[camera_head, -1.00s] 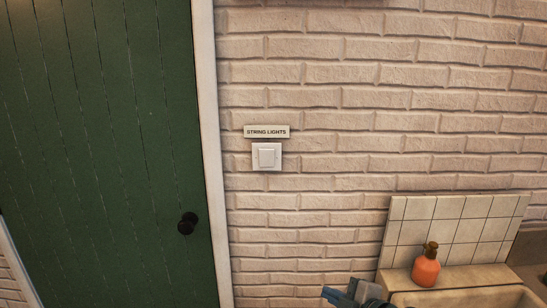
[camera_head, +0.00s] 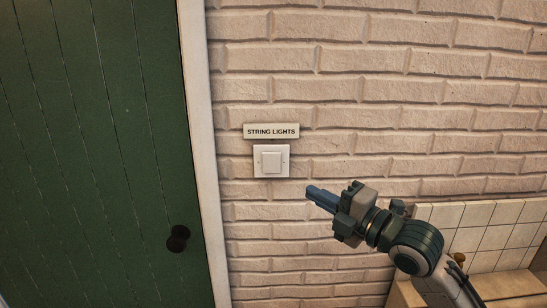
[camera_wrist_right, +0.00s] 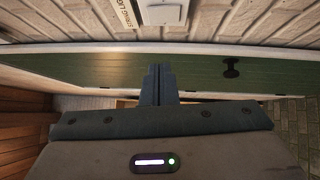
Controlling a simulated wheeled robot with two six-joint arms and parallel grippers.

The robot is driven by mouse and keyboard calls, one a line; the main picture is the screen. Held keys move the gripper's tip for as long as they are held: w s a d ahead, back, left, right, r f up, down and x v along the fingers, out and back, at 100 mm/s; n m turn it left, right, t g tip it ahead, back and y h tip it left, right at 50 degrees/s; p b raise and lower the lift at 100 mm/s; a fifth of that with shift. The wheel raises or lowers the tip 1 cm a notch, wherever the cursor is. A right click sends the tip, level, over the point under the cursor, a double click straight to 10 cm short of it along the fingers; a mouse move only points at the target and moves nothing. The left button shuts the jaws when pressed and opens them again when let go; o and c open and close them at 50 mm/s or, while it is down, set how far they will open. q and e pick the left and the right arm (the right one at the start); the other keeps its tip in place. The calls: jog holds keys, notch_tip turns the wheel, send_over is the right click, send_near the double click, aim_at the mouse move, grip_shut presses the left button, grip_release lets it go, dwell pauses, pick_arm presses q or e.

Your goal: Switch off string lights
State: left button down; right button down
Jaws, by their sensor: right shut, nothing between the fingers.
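The white light switch (camera_head: 271,161) is on the brick wall, under a small sign (camera_head: 271,131) reading "STRING LIGHTS". In the right wrist view the switch (camera_wrist_right: 163,12) is at the top edge, with part of the sign (camera_wrist_right: 125,12) beside it. My right gripper (camera_head: 311,192) is shut and empty, below and to the right of the switch in the head view, apart from it. Its closed fingers (camera_wrist_right: 158,70) show in the middle of the right wrist view. My left gripper is not in view.
A green door (camera_head: 90,150) with a dark round knob (camera_head: 178,238) and a white frame (camera_head: 203,150) stands left of the switch. A tiled splashback (camera_head: 475,235) is at the lower right, behind my right arm. The wall around the switch is clear.

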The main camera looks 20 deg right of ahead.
jog(key=p, duration=0.5)
send_near(267, 158)
jog(key=shift+a, duration=1.8)
jog(key=w, duration=0.1)
jog(key=w+p, duration=0.1)
jog(key=w, duration=0.2)
jog(key=shift+d+r+p, duration=0.25)
jog(key=shift+r+p, duration=0.05)
jog(key=shift+r, duration=0.05)
jog(key=shift+w+d+f, duration=0.1)
jog(key=shift+w+d, duration=0.2)
jog(key=shift+w, duration=0.2)
jog(key=shift+a, duration=0.15)
